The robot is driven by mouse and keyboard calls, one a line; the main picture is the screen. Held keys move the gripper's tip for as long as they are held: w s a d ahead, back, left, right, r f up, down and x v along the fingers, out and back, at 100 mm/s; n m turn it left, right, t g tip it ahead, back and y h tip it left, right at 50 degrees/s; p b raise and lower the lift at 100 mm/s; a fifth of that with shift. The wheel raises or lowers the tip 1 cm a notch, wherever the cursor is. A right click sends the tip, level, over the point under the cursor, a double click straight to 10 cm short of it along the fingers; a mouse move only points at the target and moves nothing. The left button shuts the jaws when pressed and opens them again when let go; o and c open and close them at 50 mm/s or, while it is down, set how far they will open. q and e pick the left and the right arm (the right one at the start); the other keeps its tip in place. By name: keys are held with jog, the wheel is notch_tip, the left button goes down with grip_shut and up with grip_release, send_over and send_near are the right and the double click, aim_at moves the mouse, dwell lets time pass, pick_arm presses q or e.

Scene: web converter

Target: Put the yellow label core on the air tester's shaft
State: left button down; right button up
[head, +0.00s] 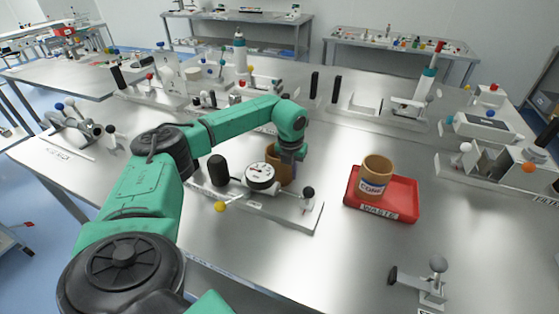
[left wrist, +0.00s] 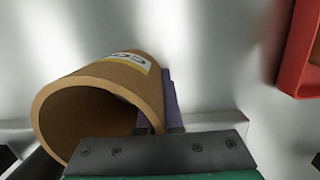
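The brown cardboard core with a yellow-and-white label (left wrist: 130,60) shows in the left wrist view, its open end towards the camera. In the head view this core (head: 276,160) is behind the dial gauge and partly hidden. My left gripper (head: 291,154) is at its right side; in the left wrist view the fingers (left wrist: 160,110) straddle its wall, one inside and one outside. The bench device with a round dial gauge (head: 260,176), which seems to be the air tester, has a black upright cylinder (head: 218,170), possibly its shaft, with nothing around it. My right gripper is not in view.
A second brown core (head: 375,172) stands on a red WASTE tray (head: 402,208) to the right. A small metal stand (head: 434,286) is at the front right. Several fixtures line the back and right of the bench.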

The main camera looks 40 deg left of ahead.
pick_arm(q)
jog(key=shift+r, duration=0.1)
dwell(0.4)
jog(key=shift+r, duration=0.55)
notch_tip(320, 180, up, 19)
jog(key=b, duration=0.2)
